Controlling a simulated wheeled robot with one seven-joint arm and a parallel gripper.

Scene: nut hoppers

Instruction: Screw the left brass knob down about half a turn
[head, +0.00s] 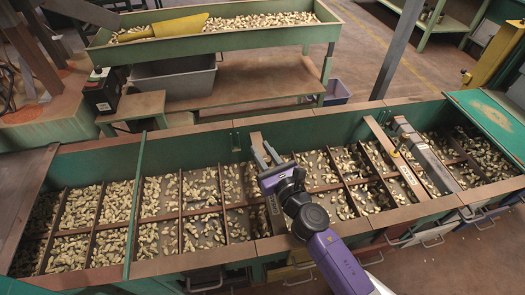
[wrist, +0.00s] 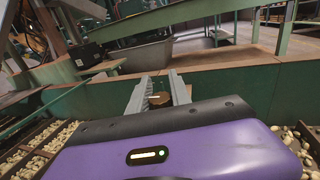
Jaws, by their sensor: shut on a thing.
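The left brass knob (wrist: 159,99) shows in the wrist view as a small round brass piece between the two grey fingers of my gripper (wrist: 160,92). The fingers are shut on it, one on each side. In the head view my gripper (head: 266,156) reaches over the middle of the long green hopper, at the far end of a flat crossbar (head: 256,140). The knob is hidden there behind the fingers. A second, yellowish knob (head: 396,153) stands farther right by another crossbar (head: 376,132).
The green hopper (head: 190,152) is split by brown dividers into compartments of nuts. A grey channel (head: 428,160) lies across its right part. Behind stand a second nut trough (head: 220,42) with a yellow scoop (head: 180,26) and a grey bin (head: 174,78). The air above the left compartments is clear.

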